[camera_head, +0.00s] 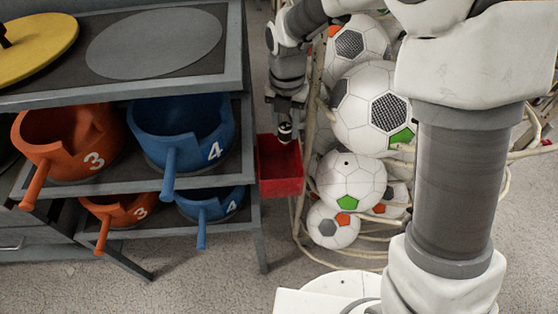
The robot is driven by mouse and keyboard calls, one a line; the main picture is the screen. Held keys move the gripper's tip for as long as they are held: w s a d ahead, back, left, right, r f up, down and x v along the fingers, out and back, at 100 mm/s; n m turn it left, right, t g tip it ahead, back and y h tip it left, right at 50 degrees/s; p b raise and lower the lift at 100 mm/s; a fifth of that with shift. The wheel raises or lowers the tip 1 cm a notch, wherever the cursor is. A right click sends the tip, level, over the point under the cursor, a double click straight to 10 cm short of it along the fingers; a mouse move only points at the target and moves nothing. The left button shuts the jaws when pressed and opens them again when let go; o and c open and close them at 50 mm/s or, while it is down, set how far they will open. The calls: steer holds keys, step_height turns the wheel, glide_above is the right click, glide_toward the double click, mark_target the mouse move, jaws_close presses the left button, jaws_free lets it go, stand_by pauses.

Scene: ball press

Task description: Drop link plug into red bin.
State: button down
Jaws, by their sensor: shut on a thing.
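The red bin (281,184) is a small open box beside the right end of the grey shelf unit, left of the stacked footballs. My gripper (285,122) points down above the bin. It is shut on a small dark plug with a light band, the link plug (285,133). The plug appears at the bin's mouth, in front of its red back wall. I cannot tell exactly how deep it hangs. The bin's floor is mostly hidden.
Orange pots (60,140) and blue pots (190,125) stand on the shelves (225,175), with handles sticking out in front. Several white footballs (350,180) are stacked in a rack close to the bin's right. Floor (200,285) is clear in front.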

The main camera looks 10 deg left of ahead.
mark_target(285, 144)
steer(key=shift+s+f+b, duration=0.1)
steer(key=shift+f+b, duration=2.15)
steer(key=shift+f, duration=0.75)
steer(key=shift+r, duration=0.1)
steer(key=shift+c, duration=2)
jaws_free()
step_height(285, 144, up, 17)
steer(key=p, duration=0.3)
steer(key=shift+r, duration=0.2)
steer(key=shift+a, duration=0.1)
